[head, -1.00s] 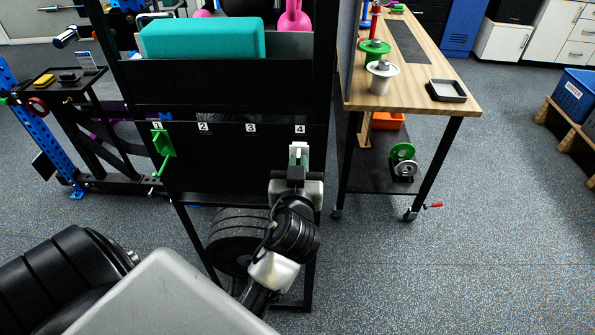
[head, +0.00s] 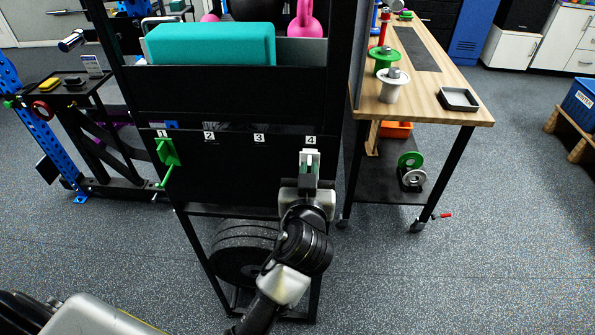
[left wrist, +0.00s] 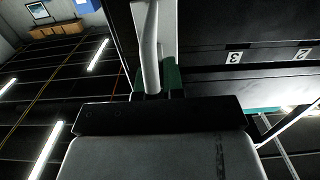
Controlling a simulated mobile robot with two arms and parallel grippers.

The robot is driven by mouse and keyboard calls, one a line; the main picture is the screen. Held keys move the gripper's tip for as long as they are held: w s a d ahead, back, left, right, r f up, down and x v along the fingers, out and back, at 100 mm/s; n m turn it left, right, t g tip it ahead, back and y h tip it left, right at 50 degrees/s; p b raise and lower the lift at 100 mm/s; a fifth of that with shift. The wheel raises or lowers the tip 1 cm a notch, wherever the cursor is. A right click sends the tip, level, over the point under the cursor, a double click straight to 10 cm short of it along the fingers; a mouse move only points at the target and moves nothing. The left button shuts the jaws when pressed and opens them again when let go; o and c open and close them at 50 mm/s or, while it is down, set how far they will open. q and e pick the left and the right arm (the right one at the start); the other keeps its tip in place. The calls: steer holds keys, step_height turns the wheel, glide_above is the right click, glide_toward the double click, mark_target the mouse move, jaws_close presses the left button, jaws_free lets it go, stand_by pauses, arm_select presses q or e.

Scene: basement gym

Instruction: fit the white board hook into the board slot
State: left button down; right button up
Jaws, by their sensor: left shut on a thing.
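The white board hook (head: 309,158) is in my left gripper (head: 307,181), just below the number 4 label at the right end of the black board (head: 235,178). The gripper is shut on it. The left wrist view shows the white hook (left wrist: 150,45) rising between the green-padded fingertips of the gripper (left wrist: 155,85), close to the dark board. The slot under label 4 is hidden by hook and gripper, so I cannot tell whether the hook touches or enters it. My right gripper is not in view.
A green hook (head: 168,158) hangs on the board by label 1. A teal block (head: 210,44) lies on the shelf above. Weight plates (head: 243,252) sit below the board. A wooden workbench (head: 440,85) stands to the right.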

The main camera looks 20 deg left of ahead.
arm_select(q)
steer(key=shift+w, duration=0.3)
steer(key=shift+x, duration=1)
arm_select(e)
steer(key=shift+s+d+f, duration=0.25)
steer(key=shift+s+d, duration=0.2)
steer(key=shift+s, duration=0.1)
arm_select(q)
steer(key=shift+b, duration=0.3)
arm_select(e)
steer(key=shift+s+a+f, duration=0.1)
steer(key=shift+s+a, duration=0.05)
arm_select(q)
steer(key=c, duration=1.2)
jaws_free()
steer(key=shift+o, duration=0.2)
